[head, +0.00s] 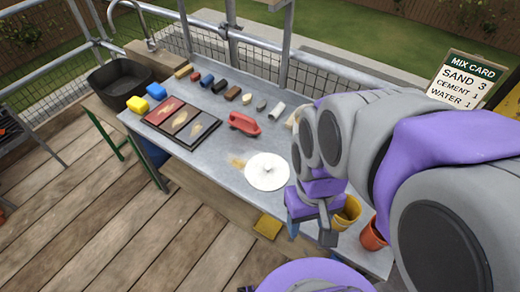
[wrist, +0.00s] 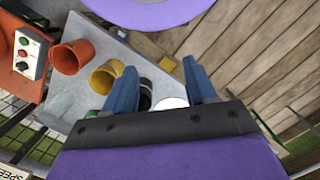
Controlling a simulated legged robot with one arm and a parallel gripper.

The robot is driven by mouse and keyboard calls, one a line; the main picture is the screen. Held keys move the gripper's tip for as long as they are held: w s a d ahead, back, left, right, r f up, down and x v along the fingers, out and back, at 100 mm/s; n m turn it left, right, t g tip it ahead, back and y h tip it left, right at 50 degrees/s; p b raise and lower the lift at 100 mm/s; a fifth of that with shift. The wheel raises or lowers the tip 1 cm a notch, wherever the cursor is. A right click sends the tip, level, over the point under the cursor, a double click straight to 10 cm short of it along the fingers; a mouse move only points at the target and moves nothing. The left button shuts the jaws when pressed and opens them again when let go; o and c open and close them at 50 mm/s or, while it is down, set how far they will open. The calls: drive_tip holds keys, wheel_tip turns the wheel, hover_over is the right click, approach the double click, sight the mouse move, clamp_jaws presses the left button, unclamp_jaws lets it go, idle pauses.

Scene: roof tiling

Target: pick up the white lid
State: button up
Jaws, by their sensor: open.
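The white lid (head: 267,171) is a round disc with a small knob, lying flat on the grey workbench (head: 225,165) near its front edge. My gripper (head: 310,226) is open and empty, to the right of the lid and nearer to me, apart from it. In the wrist view my two blue fingers (wrist: 160,82) are spread wide. A white edge, probably the lid (wrist: 172,102), shows low between them, mostly hidden by the gripper body.
A yellow pot (head: 348,212) and an orange pot (head: 373,236) stand close to my gripper on the right. A red float (head: 244,124), a tray with coloured panels (head: 184,122) and several small blocks lie farther back. Bare bench lies left of the lid.

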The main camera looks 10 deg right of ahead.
drive_tip(key=w+d, duration=0.2)
drive_tip(key=w, duration=0.2)
drive_tip(key=n+t+p, duration=0.2)
drive_tip(key=n+p, duration=0.1)
drive_tip(key=n, duration=0.1)
hover_over(267, 166)
wheel_tip(267, 166, down, 13)
drive_tip(key=f, duration=0.3)
drive_tip(key=f+b, duration=0.1)
drive_tip(key=f, duration=0.3)
drive_tip(key=f+b, duration=0.1)
drive_tip(key=f, duration=0.3)
drive_tip(key=shift+a, duration=0.25)
drive_tip(key=shift+d+f+b, duration=0.35)
drive_tip(key=shift+d+f, duration=0.05)
drive_tip(key=shift+f, duration=0.35)
drive_tip(key=f, duration=0.2)
drive_tip(key=f+b, duration=0.1)
drive_tip(key=shift+s+f, duration=0.2)
drive_tip(key=shift+f, duration=0.15)
drive_tip(key=shift+w+a+f, duration=0.1)
drive_tip(key=shift+a+f, duration=0.05)
drive_tip(key=shift+f, duration=0.25)
drive_tip(key=shift+r, duration=0.1)
